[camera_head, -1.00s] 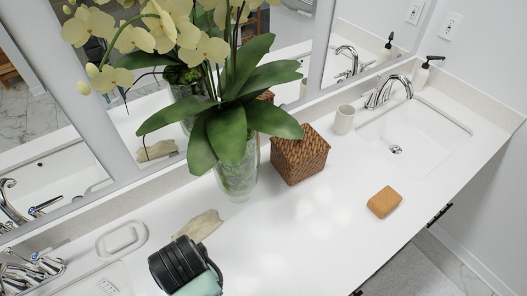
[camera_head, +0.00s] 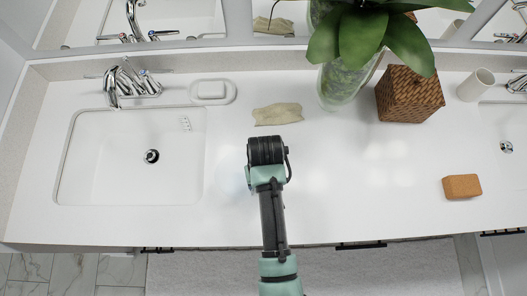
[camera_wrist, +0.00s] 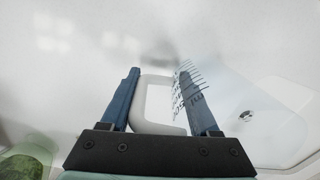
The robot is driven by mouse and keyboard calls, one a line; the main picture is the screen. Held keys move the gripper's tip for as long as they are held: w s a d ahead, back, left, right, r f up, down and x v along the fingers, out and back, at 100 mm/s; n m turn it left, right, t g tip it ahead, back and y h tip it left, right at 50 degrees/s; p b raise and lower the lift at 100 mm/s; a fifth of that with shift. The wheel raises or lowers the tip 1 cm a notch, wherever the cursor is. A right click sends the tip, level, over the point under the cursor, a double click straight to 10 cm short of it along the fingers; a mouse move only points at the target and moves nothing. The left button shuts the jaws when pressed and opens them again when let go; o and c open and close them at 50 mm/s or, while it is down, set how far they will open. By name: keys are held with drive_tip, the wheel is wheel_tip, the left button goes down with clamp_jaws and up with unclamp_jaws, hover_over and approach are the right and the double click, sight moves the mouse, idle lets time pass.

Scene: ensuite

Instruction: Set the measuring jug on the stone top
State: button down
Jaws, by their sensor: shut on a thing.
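The measuring jug (camera_wrist: 188,92) is clear, with dark graduation marks, in the wrist view. A pale loop like its handle lies between the two blue fingers of my gripper (camera_wrist: 160,74), which is shut on it. In the head view the jug is only a faint clear outline left of my wrist, and the fingers are hidden under the wrist. The white stone top (camera_head: 335,200) spreads beneath and around my gripper. I cannot tell whether the jug's base touches it.
A basin (camera_head: 100,180) lies left of my gripper, with a tap (camera_head: 125,82) behind. A soap dish (camera_head: 212,91), a crumpled cloth (camera_head: 278,114), a plant vase (camera_head: 340,85) and a woven box (camera_head: 408,95) stand along the back. A brown block (camera_head: 461,187) lies right. The middle front is clear.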

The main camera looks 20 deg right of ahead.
drive_tip(key=shift+f, duration=0.2)
drive_tip(key=shift+f, duration=0.15)
drive_tip(key=shift+c, duration=0.6)
unclamp_jaws()
